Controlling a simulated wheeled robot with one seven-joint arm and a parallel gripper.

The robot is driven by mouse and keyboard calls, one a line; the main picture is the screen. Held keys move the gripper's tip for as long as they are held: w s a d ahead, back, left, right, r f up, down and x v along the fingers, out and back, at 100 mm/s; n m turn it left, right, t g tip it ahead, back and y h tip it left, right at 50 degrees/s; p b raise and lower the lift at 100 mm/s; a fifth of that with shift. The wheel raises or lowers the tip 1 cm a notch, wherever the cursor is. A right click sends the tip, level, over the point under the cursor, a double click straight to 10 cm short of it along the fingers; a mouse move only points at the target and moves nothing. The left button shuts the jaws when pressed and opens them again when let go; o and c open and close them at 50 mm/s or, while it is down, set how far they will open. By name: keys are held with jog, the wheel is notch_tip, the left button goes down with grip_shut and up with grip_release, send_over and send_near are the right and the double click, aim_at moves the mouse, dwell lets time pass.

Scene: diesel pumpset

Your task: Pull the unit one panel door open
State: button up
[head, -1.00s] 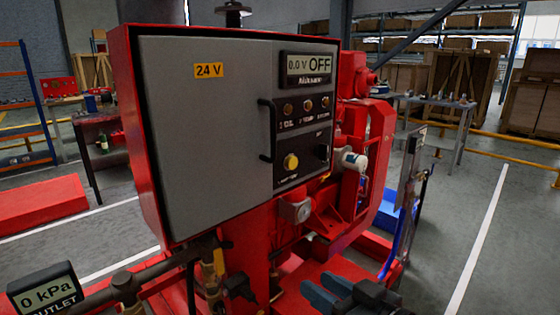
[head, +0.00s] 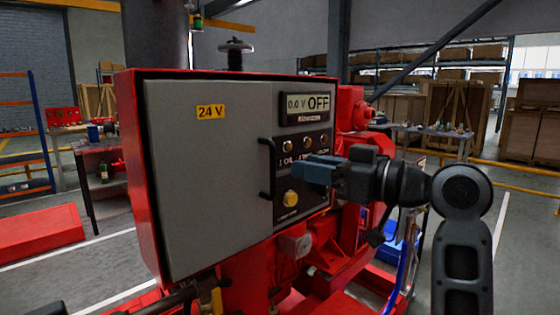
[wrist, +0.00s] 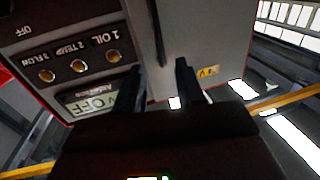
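The unit one panel door (head: 205,185) is the grey front of a red cabinet, with a yellow 24 V label, and looks closed. Its black vertical bar handle (head: 271,168) is on the door left of the dark instrument panel. My gripper (head: 298,170) is just right of the handle in the head view, in front of the instrument panel, blue fingers pointing left. In the wrist view, the picture is upside down. The two fingers of my gripper (wrist: 160,66) are apart, with the dark handle (wrist: 156,35) lined up between them; contact is not visible.
The instrument panel (head: 302,150) carries an OFF display, indicator buttons and a yellow knob (head: 290,198). Red engine parts (head: 340,235) and pipes are below and right of the cabinet. A workbench (head: 425,130) and wooden crates (head: 530,115) are behind.

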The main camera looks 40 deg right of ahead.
jog(key=x, duration=0.7)
jog(key=shift+p, duration=0.45)
grip_shut()
